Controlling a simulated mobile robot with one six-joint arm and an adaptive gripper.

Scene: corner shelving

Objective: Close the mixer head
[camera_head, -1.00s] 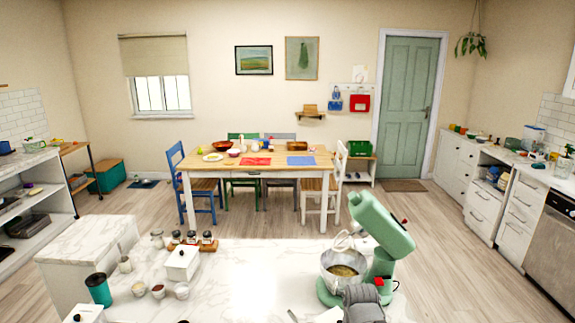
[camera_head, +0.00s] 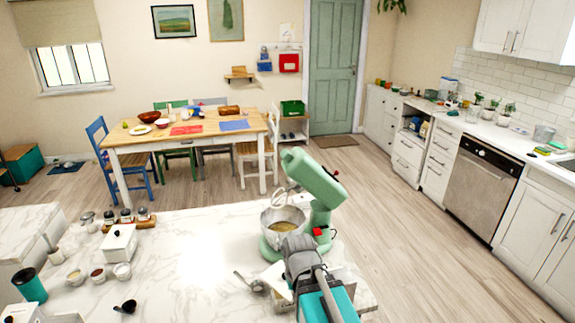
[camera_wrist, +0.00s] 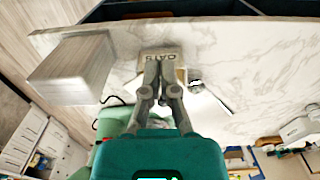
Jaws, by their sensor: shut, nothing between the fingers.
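The green stand mixer (camera_head: 322,215) stands on the marble counter with its head (camera_head: 312,175) tilted up. Its whisk (camera_head: 281,200) hangs over the metal bowl (camera_head: 283,222), which holds something yellowish. My arm is in front of the mixer's lower part in the head view, and my fingertips cannot be made out there. In the wrist view, my gripper (camera_wrist: 158,68) is shut and empty, its fingers over a box marked OATS (camera_wrist: 165,53). Part of the green mixer (camera_wrist: 112,122) shows left of my gripper there, apart from the fingertips.
A white lidded canister (camera_head: 119,243), several small bowls, jars and a teal cup (camera_head: 30,288) stand on the counter's left part. A metal scoop (camera_head: 248,284) lies left of my arm. Bare marble (camera_head: 200,245) lies left of the mixer. The dining table (camera_head: 195,137) is beyond.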

